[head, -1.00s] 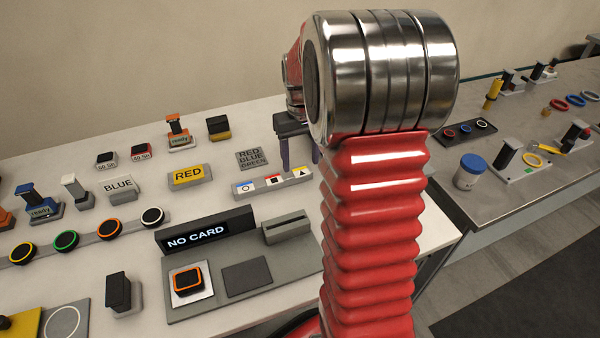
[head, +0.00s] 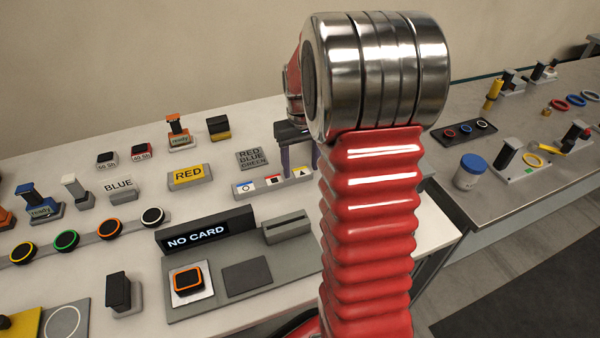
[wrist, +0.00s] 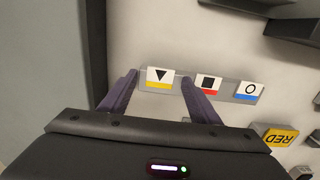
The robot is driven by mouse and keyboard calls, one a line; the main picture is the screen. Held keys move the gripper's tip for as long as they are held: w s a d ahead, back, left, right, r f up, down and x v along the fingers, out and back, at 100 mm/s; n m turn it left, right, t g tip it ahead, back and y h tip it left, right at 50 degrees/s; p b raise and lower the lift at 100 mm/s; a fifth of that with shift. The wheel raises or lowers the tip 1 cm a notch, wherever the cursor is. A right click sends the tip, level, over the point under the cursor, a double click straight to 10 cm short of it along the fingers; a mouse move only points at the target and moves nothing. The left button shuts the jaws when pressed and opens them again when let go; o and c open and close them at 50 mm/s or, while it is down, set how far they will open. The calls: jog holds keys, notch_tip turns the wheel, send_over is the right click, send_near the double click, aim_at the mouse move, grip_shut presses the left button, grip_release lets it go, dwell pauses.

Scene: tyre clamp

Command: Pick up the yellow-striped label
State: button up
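The yellow-striped label (wrist: 159,85) is a small white card with a black triangle and a yellow bottom stripe. It stands in a grey holder strip (wrist: 186,89), at the end of a row with the red-striped label (wrist: 208,85) and the blue-striped label (wrist: 249,91). My gripper (wrist: 159,76) is open, with one purple finger on each side of the yellow-striped label and visible gaps. In the head view the yellow-striped label (head: 302,174) is at the right end of the strip, and my gripper (head: 300,169) hangs over it, partly hidden by my arm.
A grey plaque reading RED BLUE GREEN (head: 251,158) lies behind the strip. The NO CARD panel (head: 205,232) and a grey slotted block (head: 287,228) stand in front. A RED sign (head: 189,175) is to the left.

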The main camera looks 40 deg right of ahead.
aim_at(301, 171)
jog(key=c, duration=1)
jog(key=shift+c, duration=0.2)
notch_tip(301, 171, up, 10)
dwell(0.6)
